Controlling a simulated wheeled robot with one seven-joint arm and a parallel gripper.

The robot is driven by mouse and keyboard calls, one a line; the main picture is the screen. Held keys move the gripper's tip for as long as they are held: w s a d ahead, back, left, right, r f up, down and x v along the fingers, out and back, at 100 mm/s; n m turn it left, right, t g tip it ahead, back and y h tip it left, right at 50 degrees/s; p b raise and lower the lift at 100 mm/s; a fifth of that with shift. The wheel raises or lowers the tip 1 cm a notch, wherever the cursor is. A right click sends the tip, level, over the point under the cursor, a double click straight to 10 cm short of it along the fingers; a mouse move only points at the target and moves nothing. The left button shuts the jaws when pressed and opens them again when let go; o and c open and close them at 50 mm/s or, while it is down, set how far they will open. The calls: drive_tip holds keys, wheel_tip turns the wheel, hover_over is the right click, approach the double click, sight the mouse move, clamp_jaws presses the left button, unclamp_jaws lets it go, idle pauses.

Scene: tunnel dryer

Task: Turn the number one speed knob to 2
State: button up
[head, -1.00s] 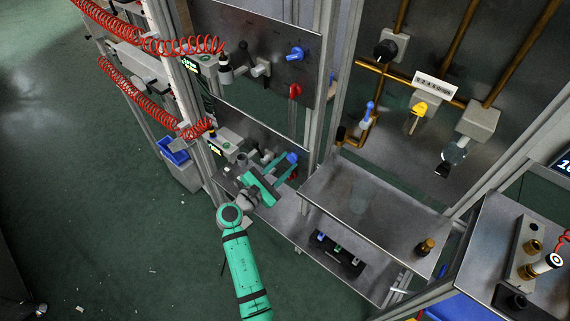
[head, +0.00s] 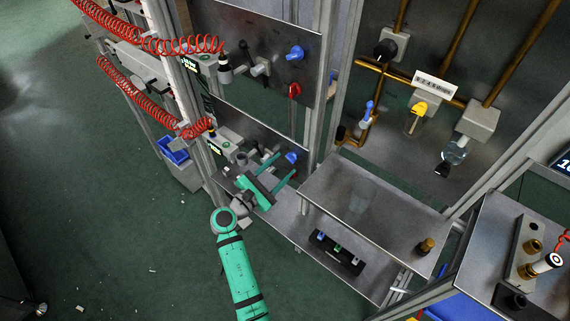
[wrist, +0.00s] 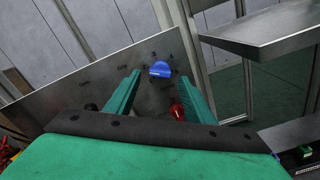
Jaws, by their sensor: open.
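A blue knob (head: 291,157) sits on the lower grey panel (head: 237,122), and it shows in the wrist view (wrist: 160,69) between my fingers and beyond them. A second blue knob (head: 295,53) sits on the upper panel (head: 262,29). I cannot read which one is number one. My gripper (head: 282,167) is open and empty in front of the lower panel, its two green fingers pointing toward the lower blue knob. In the wrist view my gripper (wrist: 160,98) frames that knob without touching it.
A red handle (wrist: 177,111) is below the lower knob, close to my right finger. A metal shelf (head: 325,190) juts out to the right, with an upright frame post (head: 325,80) beside the panels. Red coiled hoses (head: 140,95) hang at the left.

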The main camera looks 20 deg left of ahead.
drive_tip(key=v, duration=0.8)
drive_tip(key=shift+s, duration=0.4)
drive_tip(key=shift+a, duration=0.1)
drive_tip(key=s+d+f+m+g+y, duration=0.2)
drive_tip(key=s+d+f, duration=0.2)
drive_tip(key=f, duration=0.3)
drive_tip(key=s+d+f+m+g+y, duration=0.1)
drive_tip(key=s+d+f+m+y, duration=0.15)
drive_tip(key=f, duration=0.35)
drive_tip(key=s+d+f+m+g+y, duration=0.1)
drive_tip(key=s+d+f+m, duration=0.15)
drive_tip(key=s, duration=0.25)
drive_tip(key=s+d+f+m+g+y, duration=0.1)
drive_tip(key=s+d+f+m, duration=0.15)
drive_tip(key=s, duration=0.35)
drive_tip(key=s+d+r+m+t, duration=0.1)
drive_tip(key=s+d+r+m, duration=0.5)
drive_tip(key=s+r+m, duration=0.2)
drive_tip(key=s+d+r+m+t, duration=0.2)
drive_tip(key=s+d+r+m, duration=0.4)
drive_tip(key=s+r+m, duration=0.2)
drive_tip(key=shift+s+d+r, duration=0.25)
drive_tip(key=shift+s+r, duration=0.4)
drive_tip(key=shift+r, duration=0.3)
